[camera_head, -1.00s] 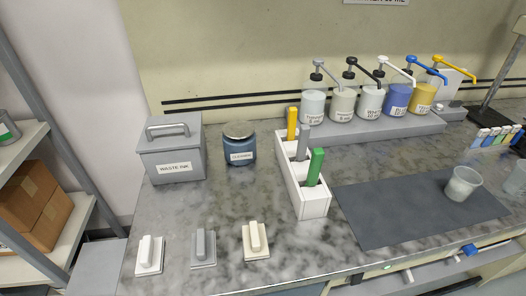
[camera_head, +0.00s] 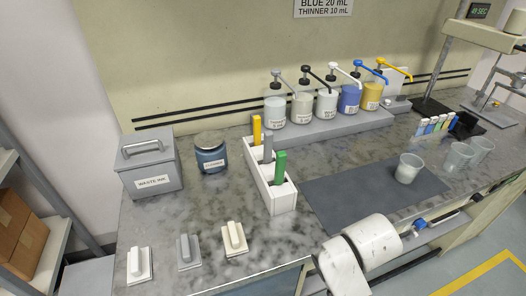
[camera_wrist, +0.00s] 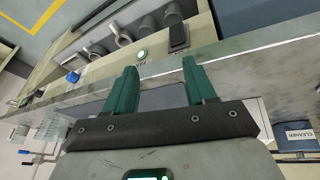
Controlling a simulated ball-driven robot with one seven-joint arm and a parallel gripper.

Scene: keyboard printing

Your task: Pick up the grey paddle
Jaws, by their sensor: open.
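The grey paddle (camera_head: 267,150) stands upright in the white rack (camera_head: 283,202) on the counter, between a yellow paddle (camera_head: 256,130) and a green paddle (camera_head: 280,167). Its lower part is hidden inside the rack. My gripper (camera_wrist: 160,80) shows in the wrist view with its two green fingers apart and nothing held between them. The grey paddle cannot be made out in the wrist view. In the head view my white arm shows at the counter's front edge, right of and in front of the rack; the gripper's fingers are not visible there.
A dark mat (camera_head: 330,210) with a cup (camera_head: 408,168) lies right of the rack. Pump bottles (camera_head: 326,104) stand behind. A waste ink bin (camera_head: 150,180), a cleaner jar (camera_head: 210,158) and low handled blocks (camera_head: 188,250) are left. The counter between rack and blocks is clear.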

